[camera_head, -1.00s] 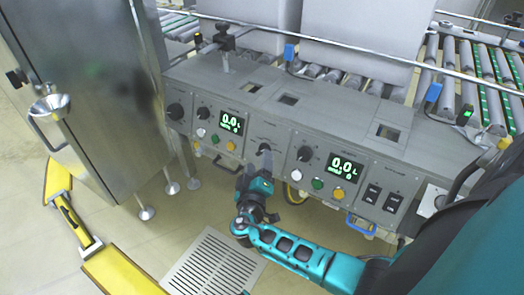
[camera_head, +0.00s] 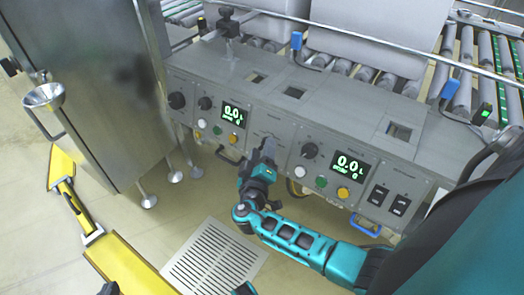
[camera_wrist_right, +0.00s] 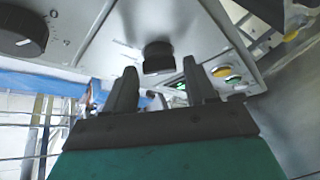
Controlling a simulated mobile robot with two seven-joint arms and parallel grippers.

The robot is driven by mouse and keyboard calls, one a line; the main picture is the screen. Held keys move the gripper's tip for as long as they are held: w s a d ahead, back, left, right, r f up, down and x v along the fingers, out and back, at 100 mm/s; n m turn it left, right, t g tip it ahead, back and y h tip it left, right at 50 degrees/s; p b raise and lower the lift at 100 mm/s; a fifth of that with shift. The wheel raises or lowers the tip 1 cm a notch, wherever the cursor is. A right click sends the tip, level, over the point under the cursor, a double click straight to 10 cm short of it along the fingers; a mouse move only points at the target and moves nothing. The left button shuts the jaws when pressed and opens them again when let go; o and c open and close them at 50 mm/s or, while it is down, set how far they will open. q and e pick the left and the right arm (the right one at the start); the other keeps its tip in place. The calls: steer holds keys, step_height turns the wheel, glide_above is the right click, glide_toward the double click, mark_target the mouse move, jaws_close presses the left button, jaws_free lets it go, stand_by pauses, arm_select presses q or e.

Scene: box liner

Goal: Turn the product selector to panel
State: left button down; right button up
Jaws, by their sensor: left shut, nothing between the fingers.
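The panel between the two lit displays carries a dark knob (camera_wrist_right: 158,57), which I take to be the product selector. In the head view my right gripper (camera_head: 267,147) is in front of it and hides it. In the right wrist view the knob is ahead of the two dark fingers, between them in the picture; I cannot tell whether they touch it. The fingers of my right gripper (camera_wrist_right: 160,88) are apart and hold nothing visible. The knob's setting cannot be read. A small part of my left gripper (camera_head: 110,289) shows at the bottom edge.
A round dial (camera_head: 310,150) and a right display (camera_head: 348,165) are right of my right gripper. A left display (camera_head: 233,115) is left of it. Coloured buttons (camera_head: 321,182) line the panels below. A yellow barrier (camera_head: 125,268) and a floor grate (camera_head: 215,258) lie below.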

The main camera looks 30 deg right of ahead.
steer(key=c, duration=0.8)
steer(key=shift+c, duration=0.2)
steer(key=shift+r, duration=0.1)
